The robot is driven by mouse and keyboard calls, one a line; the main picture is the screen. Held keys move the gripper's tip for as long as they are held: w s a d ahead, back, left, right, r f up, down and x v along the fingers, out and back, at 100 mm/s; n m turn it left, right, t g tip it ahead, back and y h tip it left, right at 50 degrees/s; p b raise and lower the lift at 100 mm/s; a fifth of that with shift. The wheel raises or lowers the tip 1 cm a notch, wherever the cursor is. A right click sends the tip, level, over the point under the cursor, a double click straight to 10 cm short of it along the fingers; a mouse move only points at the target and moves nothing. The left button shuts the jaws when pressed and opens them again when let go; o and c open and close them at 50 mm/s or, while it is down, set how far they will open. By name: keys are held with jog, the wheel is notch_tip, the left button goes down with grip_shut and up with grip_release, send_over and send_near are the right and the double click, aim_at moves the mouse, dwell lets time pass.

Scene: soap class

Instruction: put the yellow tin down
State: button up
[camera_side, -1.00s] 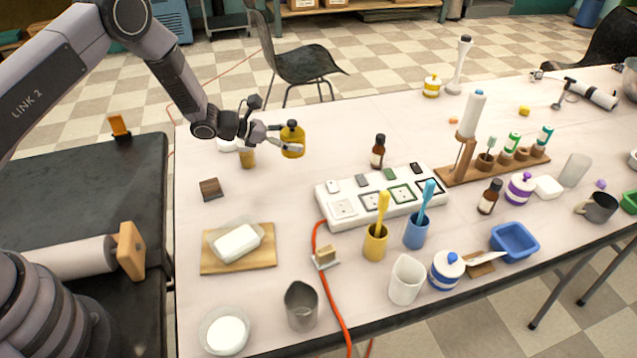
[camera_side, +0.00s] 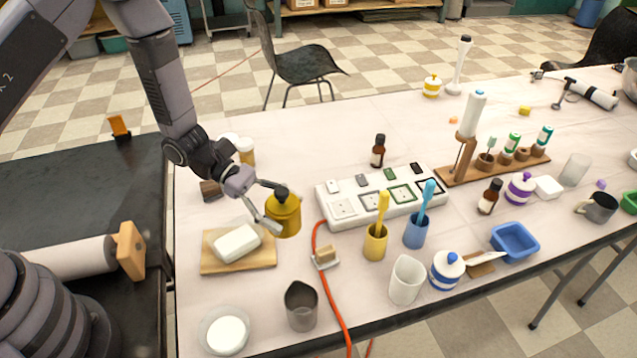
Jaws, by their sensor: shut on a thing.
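The yellow tin (camera_side: 286,217) has a dark knob on top and is upright between the fingers of my gripper (camera_side: 270,212). My gripper is shut on the tin and reaches it from the upper left. The tin appears just right of the wooden board (camera_side: 212,262) with the white soap bar (camera_side: 236,243). I cannot tell whether its base touches the white table (camera_side: 330,145) or hangs a little above it. Part of the tin's left side is hidden by a finger.
A white station with several square pads (camera_side: 343,207) stands right of the tin. An orange cable (camera_side: 335,295) and a small block on a pale holder (camera_side: 325,257) lie in front. A yellow cup (camera_side: 375,242) holds a brush. Jars (camera_side: 245,152) stand behind my gripper.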

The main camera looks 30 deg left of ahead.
jog(key=s+d+m+g, duration=0.4)
jog(key=s+m+g, duration=0.1)
jog(key=s, duration=0.5)
send_over(357, 307)
jog(key=shift+g+y, duration=0.4)
jog(key=f, duration=0.9)
jog(key=shift+s+a, duration=0.15)
jog(key=shift+s, duration=0.05)
jog(key=shift+w+f, duration=0.15)
jog(key=shift+f, duration=1.6)
jog(key=shift+f, duration=0.15)
jog(key=o, duration=1.2)
jog(key=shift+o, duration=0.2)
